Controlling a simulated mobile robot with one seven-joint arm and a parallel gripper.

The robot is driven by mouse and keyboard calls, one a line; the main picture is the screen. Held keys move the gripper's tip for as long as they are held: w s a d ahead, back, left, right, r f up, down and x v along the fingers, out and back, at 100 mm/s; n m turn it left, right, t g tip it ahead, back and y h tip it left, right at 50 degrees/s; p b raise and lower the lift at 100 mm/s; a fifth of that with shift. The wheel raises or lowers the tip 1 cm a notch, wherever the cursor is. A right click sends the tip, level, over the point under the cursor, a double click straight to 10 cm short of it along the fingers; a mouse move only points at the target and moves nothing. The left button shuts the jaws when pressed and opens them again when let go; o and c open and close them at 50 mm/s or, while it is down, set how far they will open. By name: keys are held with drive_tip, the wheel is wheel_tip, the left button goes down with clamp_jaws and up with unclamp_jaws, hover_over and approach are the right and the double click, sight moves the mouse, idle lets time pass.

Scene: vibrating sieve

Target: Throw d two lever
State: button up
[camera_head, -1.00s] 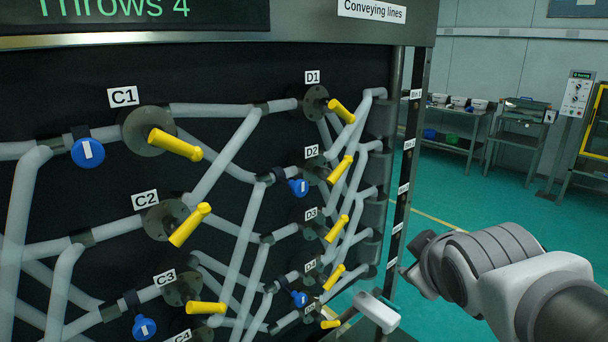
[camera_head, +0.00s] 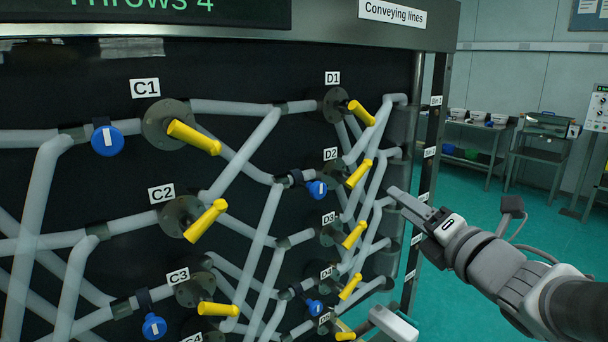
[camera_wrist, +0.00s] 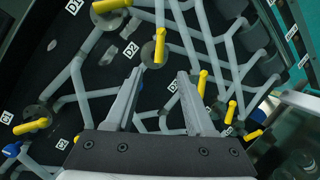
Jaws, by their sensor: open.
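The D2 lever (camera_head: 359,173) is a yellow handle beside the D2 label (camera_head: 330,154) on the dark panel, tilted up to the right. In the wrist view the D2 lever (camera_wrist: 159,46) stands beyond the fingertips, roughly in line with the gap between them. My gripper (camera_head: 398,196) is right of the D2 lever in the head view, apart from it. In the wrist view my gripper (camera_wrist: 161,74) is open and empty, its two fingers spread.
The D1 lever (camera_head: 361,113) is above, and the D3 lever (camera_head: 354,235) and another yellow lever (camera_head: 350,287) are below. Pale pipes (camera_head: 262,215) cross the panel. Blue knobs (camera_head: 317,189) stick out nearby. A labelled post (camera_head: 429,153) borders the panel's right side.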

sight(361, 176)
drive_tip(key=p+x, duration=0.1)
drive_tip(key=x, duration=1.6)
drive_tip(key=shift+s, duration=0.1)
clamp_jaws()
